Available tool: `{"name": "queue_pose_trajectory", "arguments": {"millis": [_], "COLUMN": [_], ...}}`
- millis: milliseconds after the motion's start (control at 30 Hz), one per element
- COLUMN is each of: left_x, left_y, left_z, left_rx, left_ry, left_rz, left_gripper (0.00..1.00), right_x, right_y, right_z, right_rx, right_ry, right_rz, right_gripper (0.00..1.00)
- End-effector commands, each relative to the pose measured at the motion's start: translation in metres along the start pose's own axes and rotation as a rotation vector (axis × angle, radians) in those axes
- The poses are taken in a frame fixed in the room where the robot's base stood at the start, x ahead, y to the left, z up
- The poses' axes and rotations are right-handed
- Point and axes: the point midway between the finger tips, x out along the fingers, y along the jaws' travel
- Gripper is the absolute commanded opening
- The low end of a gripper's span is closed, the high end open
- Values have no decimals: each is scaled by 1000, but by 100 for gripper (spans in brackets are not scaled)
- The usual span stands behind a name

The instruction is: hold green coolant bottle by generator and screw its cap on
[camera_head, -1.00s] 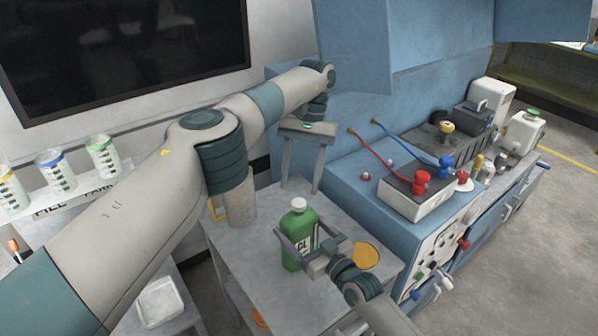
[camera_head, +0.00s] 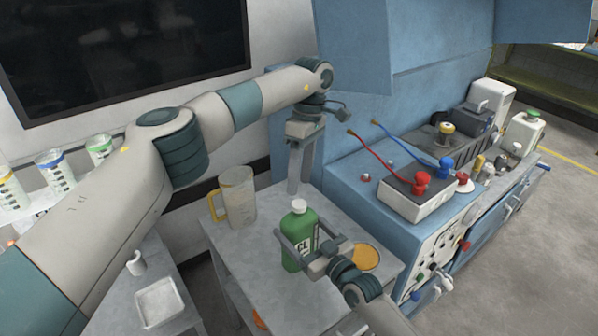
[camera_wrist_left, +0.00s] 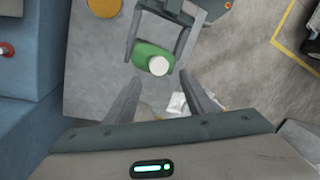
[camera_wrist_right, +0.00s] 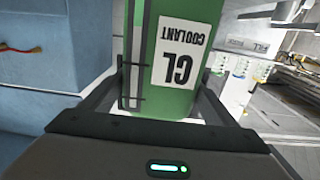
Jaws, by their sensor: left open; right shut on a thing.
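The green coolant bottle (camera_head: 299,243) stands upright on the grey table (camera_head: 262,213). A white cap (camera_head: 299,205) sits at its top; how tight it is cannot be told. My right gripper (camera_head: 305,244) is shut around the bottle's body from the front right; its fingers flank the label in the right wrist view, where the bottle (camera_wrist_right: 175,60) looks upside down. My left gripper (camera_head: 299,190) is open and empty, fingers pointing down, above and behind the cap. In the left wrist view the cap (camera_wrist_left: 158,65) lies just beyond and between the open fingers (camera_wrist_left: 160,82).
A clear jug with a yellow handle (camera_head: 236,197) stands left of the bottle. An orange disc (camera_head: 364,257) lies to its right. The blue generator (camera_head: 352,190) with red and blue leads stands at the right. A white tray (camera_head: 160,302) lies lower left.

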Motion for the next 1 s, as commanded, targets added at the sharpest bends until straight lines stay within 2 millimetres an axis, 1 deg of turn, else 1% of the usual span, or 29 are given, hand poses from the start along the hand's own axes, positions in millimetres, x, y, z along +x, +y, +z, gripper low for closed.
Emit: {"name": "queue_pose_trajectory", "arguments": {"millis": [100, 467, 1000], "left_x": [-1, -6, -15], "left_y": [-1, -4, -14], "left_z": [0, 1, 3], "left_rx": [-158, -649, -1383], "left_ry": [-1, -24, -125], "left_rz": [20, 77, 140], "left_gripper": [49, 49, 49], "right_x": [0, 0, 0], "right_y": [0, 0, 0], "right_z": [0, 0, 0], "right_rx": [0, 0, 0], "right_ry": [-1, -1, -1], "right_rz": [0, 0, 0], "right_gripper": [19, 19, 19]}}
